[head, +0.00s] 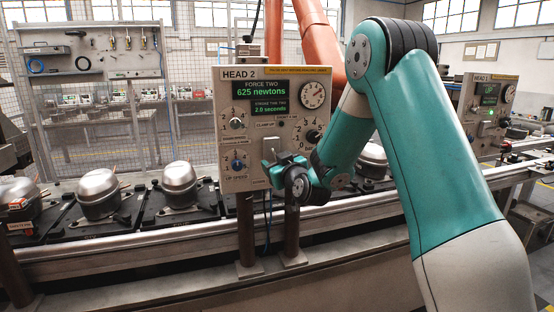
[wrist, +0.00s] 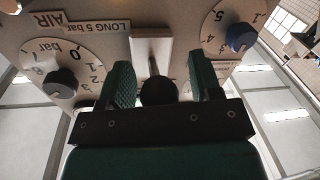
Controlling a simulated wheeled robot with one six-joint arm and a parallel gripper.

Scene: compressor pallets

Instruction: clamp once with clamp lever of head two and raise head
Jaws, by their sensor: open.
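The head two panel (head: 226,104) is a beige box on two posts, labelled HEAD 2. Its green displays read 625 newtons and 2.0 seconds. In the wrist view, a lever with a black ball knob (wrist: 158,91) sticks out from a pale slotted plate (wrist: 146,46) on the panel face. My gripper (wrist: 162,85) is open, with one green finger on each side of the knob and small gaps showing. In the head view, my gripper (head: 272,168) is at the panel's lower right, and it and my wrist hide the lever there.
Beside the lever are an air-pressure dial knob (wrist: 60,83) and a blue dial knob (wrist: 240,37). Several metal compressors, such as one (head: 98,192) at left, stand on pallets along the conveyor (head: 150,240). The head 1 panel (head: 487,92) stands at far right.

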